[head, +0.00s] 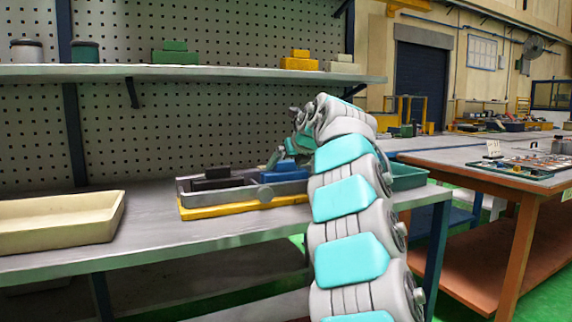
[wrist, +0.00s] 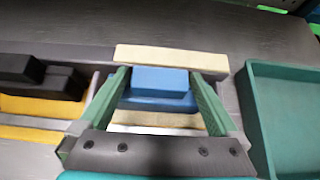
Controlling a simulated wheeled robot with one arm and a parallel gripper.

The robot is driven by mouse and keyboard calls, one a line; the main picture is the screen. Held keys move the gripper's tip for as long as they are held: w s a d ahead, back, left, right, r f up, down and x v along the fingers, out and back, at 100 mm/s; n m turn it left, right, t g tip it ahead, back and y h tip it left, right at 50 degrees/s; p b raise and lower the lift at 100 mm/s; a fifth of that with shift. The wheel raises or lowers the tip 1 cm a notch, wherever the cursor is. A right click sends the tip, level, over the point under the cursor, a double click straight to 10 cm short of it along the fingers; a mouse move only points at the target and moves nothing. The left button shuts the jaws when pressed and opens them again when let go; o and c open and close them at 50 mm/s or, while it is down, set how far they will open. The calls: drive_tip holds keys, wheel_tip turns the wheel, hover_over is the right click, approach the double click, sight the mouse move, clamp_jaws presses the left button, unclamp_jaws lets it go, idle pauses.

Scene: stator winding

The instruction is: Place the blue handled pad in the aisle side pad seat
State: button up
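The blue handled pad (wrist: 160,82) lies between my gripper's two green fingers in the wrist view, its raised handle uppermost. In the head view the blue pad (head: 288,171) shows at the right end of the grey tray (head: 264,192), partly hidden by my arm. My gripper (wrist: 160,74) is open around the pad, one finger on each side, with narrow gaps beside the handle. Pale bars lie behind (wrist: 170,61) and in front of the pad. I cannot tell which place is the aisle side pad seat.
Black blocks (wrist: 40,75) sit in the tray's left part. A teal bin (wrist: 252,120) stands close to the right. A cream tray (head: 60,222) lies at the bench's left, with clear bench between. A shelf (head: 200,73) runs above. Another table (head: 480,180) stands at right.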

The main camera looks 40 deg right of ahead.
drive_tip(key=shift+r, duration=0.1)
drive_tip(key=shift+r, duration=0.15)
drive_tip(key=v, duration=1.2)
idle(0.5)
idle(0.5)
